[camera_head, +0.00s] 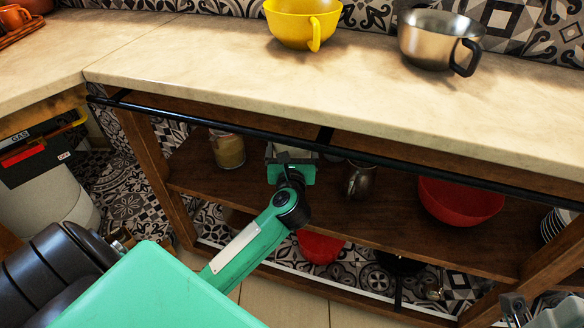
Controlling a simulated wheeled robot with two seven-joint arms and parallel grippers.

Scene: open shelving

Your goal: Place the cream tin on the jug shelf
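My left arm reaches in from the lower left to the upper shelf (400,232) under the counter. My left gripper (290,160) is at this shelf, seen from behind, with its fingers hidden. A pale shape shows just beyond it; I cannot tell whether this is the cream tin or whether it is held. A dark metal jug (359,181) stands on the same shelf, just right of the gripper. A jar with tan contents (229,151) stands to the left. Part of my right gripper (515,308) shows at the lower right corner.
A red bowl (460,200) sits on the shelf to the right. Another red bowl (320,246) and a dark pan (400,264) are below. A black rail (325,137) runs along the counter front. A yellow bowl (303,22) and a steel pot (436,40) stand on the counter.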

